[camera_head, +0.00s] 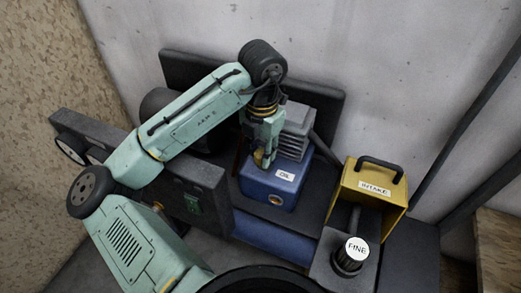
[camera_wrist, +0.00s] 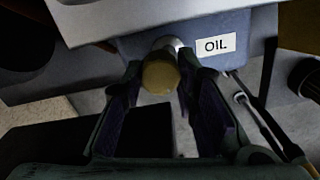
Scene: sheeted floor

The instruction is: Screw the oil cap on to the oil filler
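The oil filler (camera_wrist: 165,43) is a pale stub on the blue box with the white OIL label (camera_wrist: 213,45); it is mostly hidden behind the cap in the wrist view. The blue box (camera_head: 262,187) stands mid-picture in the head view. The oil cap (camera_wrist: 160,76) is a dull yellow round piece between my fingertips, in front of the filler. It shows small in the head view (camera_head: 259,157). My gripper (camera_wrist: 160,72) is shut on the cap, pointing down at the box top. I cannot tell whether the cap touches the filler.
A yellow INTAKE box (camera_head: 376,187) with a black handle stands at the right. A white-topped FINE knob (camera_head: 356,250) is in front of it. A grey finned block (camera_head: 295,130) rises behind the blue box. A dark panel (camera_head: 185,170) stands left, and the wall (camera_head: 340,40) is close behind.

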